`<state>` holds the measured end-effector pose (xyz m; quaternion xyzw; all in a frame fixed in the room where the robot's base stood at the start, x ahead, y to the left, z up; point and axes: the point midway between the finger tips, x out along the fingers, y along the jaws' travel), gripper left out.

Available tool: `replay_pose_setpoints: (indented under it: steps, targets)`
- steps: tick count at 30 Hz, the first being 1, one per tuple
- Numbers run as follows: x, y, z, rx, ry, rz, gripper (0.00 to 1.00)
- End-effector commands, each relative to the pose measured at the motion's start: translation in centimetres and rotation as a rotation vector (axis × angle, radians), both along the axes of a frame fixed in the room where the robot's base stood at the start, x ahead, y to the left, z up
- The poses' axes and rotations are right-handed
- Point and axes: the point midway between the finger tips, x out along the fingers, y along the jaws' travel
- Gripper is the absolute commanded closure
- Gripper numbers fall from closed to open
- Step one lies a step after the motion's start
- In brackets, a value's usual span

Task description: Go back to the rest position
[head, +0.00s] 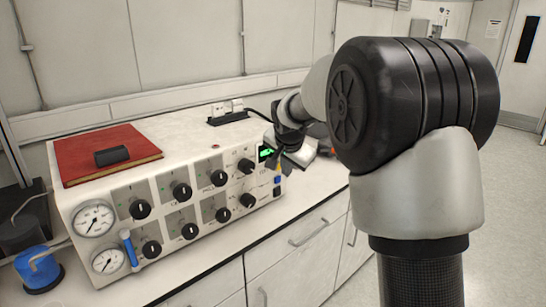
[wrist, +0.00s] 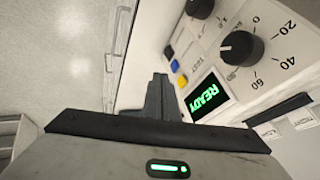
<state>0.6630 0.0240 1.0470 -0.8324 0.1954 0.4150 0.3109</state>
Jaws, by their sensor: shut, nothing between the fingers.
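My gripper (head: 281,172) hangs at the right end of the control box (head: 170,168), close to its front panel. In the wrist view the fingers of my gripper (wrist: 160,80) are together with nothing between them. They point past a green lit display reading READY (wrist: 207,97), a yellow button (wrist: 181,81) and a blue button (wrist: 175,66). I cannot tell whether the fingertips touch the panel; they look apart from it. My arm reaches in from the right and hides part of the bench behind it.
The box bears several black knobs (head: 182,192) and two gauges (head: 94,218). A red book (head: 105,152) with a black object (head: 111,156) lies on top. A blue object (head: 38,265) stands at left. Drawers (head: 290,245) line the bench front; open floor (head: 515,190) shows at right.

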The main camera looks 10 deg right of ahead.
Motion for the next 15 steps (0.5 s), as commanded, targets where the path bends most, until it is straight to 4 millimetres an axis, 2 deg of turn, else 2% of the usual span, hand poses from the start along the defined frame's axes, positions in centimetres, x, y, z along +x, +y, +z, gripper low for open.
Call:
replay_pose_setpoints:
  steps: [2,4,7,12,15]
  targets:
    - [-2.5,-0.6,2.0,-0.022,0.003,0.032,1.00]
    - [-5.8,-1.1,3.9,-0.053,0.016,0.082,1.00]
    - [-12.0,-1.8,6.0,-0.108,0.045,0.175,1.00]
    - [-22.5,-2.5,7.2,-0.197,0.089,0.346,1.00]
    - [-27.2,-2.6,6.8,-0.237,0.106,0.429,1.00]
